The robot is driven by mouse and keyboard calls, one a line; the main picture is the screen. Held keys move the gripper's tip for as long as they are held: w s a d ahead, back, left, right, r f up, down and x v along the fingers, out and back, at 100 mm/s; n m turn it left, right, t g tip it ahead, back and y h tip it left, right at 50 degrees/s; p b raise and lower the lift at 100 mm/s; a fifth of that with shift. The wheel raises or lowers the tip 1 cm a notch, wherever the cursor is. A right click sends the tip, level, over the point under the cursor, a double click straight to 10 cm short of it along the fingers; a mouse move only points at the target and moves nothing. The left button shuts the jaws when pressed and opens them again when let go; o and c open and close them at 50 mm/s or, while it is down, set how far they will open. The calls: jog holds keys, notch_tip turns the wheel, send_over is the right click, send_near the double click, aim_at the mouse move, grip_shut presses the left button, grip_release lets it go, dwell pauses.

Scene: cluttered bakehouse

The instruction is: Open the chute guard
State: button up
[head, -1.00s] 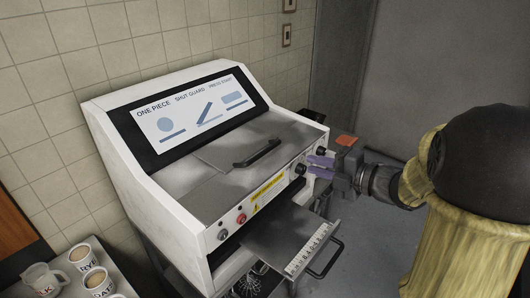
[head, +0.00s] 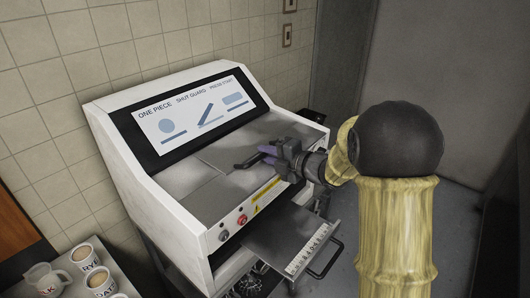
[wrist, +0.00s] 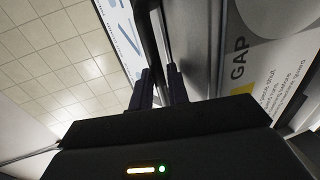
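The chute guard (head: 226,152) is a flat grey metal panel on the sloping top of the white machine. It lies shut, with a black bar handle (head: 246,162) near its front edge. I cannot tell whether the fingers touch the bar.
Below the guard are a red button (head: 242,220), a grey knob (head: 224,235) and a yellow label. A tray with a ruler strip (head: 307,250) sticks out at the front. Tubs (head: 104,285) and a jug (head: 44,278) stand at lower left. A tiled wall is behind.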

jog(key=shift+w+a+f, duration=0.1)
jog(key=shift+w+a, duration=0.15)
jog(key=shift+a, duration=0.15)
grip_shut()
jog(key=shift+d, duration=0.1)
